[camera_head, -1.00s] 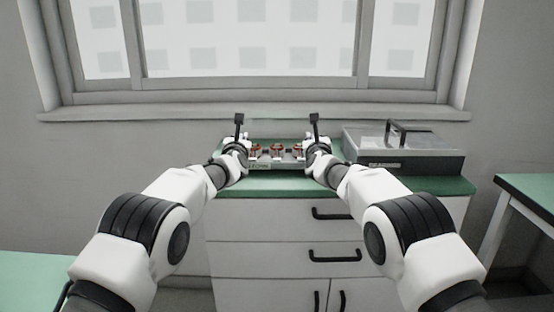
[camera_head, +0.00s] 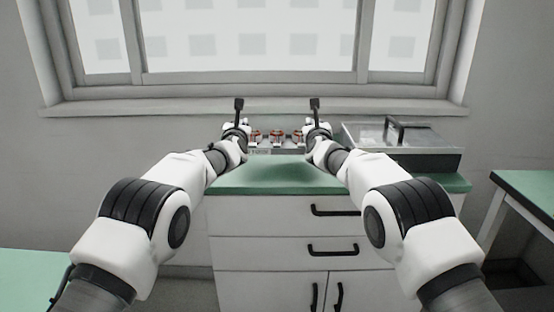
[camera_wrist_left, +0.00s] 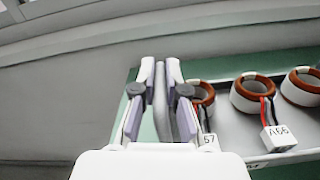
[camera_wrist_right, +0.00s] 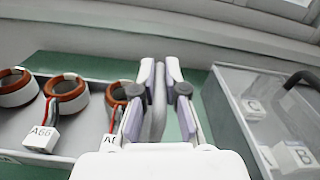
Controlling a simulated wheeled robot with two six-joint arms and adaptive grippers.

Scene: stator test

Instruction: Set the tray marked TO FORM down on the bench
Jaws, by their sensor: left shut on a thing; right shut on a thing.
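The grey tray (camera_head: 275,151) is at the back of the green bench (camera_head: 250,185), below the window. Small lettering on its front wall is too small to read surely. It carries stators (camera_head: 277,137) with copper-coloured rings; one tag reads A66 (camera_wrist_left: 279,134), and others are partly hidden. My left gripper (camera_head: 237,133) is shut on the tray's left end, its fingers around a grey grip (camera_wrist_left: 160,105). My right gripper (camera_head: 317,133) is shut on the right end, also seen in the right wrist view (camera_wrist_right: 160,75). The tray looks level; a dark shadow lies on the bench before it. I cannot tell whether it touches the bench.
A clear-lidded case (camera_head: 405,145) with a black handle stands on the bench to the right; blocks marked C (camera_wrist_right: 253,108) and B (camera_wrist_right: 295,155) are inside. The front of the bench is clear. The window wall is close behind. Another table (camera_head: 530,190) is at far right.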

